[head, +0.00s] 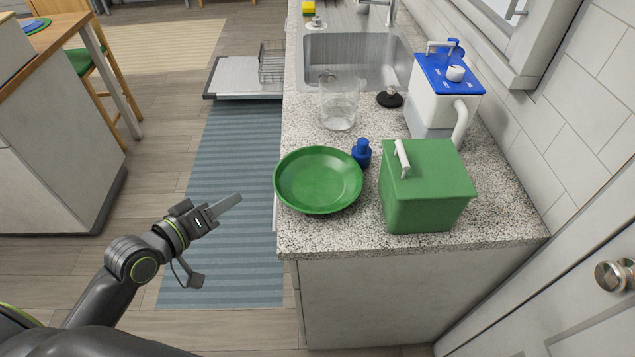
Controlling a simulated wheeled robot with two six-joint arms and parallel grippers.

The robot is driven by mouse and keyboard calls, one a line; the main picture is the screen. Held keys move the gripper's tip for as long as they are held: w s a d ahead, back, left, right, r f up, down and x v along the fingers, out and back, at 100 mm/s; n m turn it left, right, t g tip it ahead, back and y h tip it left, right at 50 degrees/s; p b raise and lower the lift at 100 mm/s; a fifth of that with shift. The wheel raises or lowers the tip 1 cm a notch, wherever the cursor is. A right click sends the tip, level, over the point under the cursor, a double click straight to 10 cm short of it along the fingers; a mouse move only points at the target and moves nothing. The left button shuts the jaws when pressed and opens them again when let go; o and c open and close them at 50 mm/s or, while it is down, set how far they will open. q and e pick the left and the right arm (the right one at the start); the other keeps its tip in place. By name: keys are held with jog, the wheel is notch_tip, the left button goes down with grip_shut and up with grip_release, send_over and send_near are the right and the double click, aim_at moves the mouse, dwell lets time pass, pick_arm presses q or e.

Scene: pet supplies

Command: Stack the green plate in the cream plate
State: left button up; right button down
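The green plate (318,179) is a round, shallow dish. It sits on the speckled countertop at its left edge, and its rim reaches that edge in the head view. I see no cream plate in this view. My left gripper (238,198) is to the left of the green plate, over the floor and apart from it. It holds nothing that I can see. Its fingers overlap from this angle, so their opening is unclear. My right gripper is out of view.
On the countertop (350,238), a green lidded box (425,190) and a small blue bottle (361,153) stand right of the plate. A clear jug (338,105), a black sink stopper (390,98) and a blue-and-white container (443,90) stand behind. The sink (355,60) is farther back.

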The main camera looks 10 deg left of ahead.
pick_arm(q)
jog(key=p+x, duration=0.2)
jog(key=x, duration=1.2)
jog(key=shift+w+r, duration=0.15)
jog(key=shift+w, duration=0.3)
grip_shut()
